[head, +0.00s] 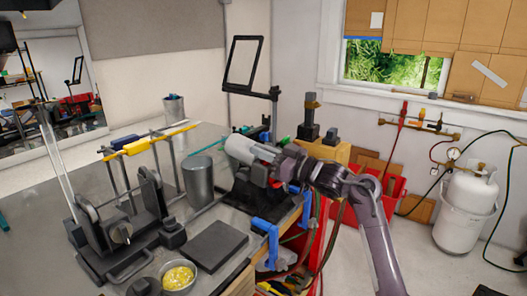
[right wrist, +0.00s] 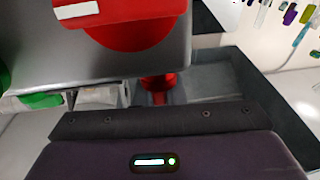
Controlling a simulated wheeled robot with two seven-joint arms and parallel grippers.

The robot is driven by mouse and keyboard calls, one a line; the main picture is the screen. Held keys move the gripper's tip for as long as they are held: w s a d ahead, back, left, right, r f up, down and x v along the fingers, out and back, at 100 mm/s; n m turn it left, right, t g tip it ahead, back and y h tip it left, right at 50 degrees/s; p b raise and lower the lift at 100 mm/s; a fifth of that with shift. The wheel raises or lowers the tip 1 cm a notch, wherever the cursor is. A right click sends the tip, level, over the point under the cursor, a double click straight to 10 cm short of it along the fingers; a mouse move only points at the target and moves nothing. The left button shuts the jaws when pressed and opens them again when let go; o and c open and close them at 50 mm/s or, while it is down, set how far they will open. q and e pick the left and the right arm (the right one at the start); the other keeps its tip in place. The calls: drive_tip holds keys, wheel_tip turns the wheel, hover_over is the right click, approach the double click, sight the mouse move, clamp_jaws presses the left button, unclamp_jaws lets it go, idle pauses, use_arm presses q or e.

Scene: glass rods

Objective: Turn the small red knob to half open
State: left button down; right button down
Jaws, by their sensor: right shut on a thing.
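The small red knob (right wrist: 158,82) shows in the right wrist view, below the grey metal body of the torch. A larger red round part (right wrist: 128,28) with a white bar sits on that body, cut off by the top edge. In the head view the grey torch (head: 250,152) stands on a dark base at the right end of the bench. My right gripper (head: 284,168) reaches it from the right; it also shows in the right wrist view (right wrist: 158,98). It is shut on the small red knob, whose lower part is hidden. How far the knob is turned cannot be told.
Blue clamps (head: 266,228) sit on the bench edge near my right arm. A metal canister (head: 198,181), a dark flat block (head: 212,246) and a bowl of yellow bits (head: 178,277) stand to the left. A white gas tank (head: 466,205) stands at the far right.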

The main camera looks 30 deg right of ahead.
drive_tip(key=c, duration=1.9)
unclamp_jaws()
drive_tip(key=o, duration=0.4)
drive_tip(key=shift+w+a+f, duration=0.15)
drive_tip(key=shift+w, duration=0.15)
drive_tip(key=shift+s, duration=0.1)
drive_tip(key=b+v, duration=0.3)
drive_tip(key=v, duration=0.4)
drive_tip(key=shift+s+d, duration=0.25)
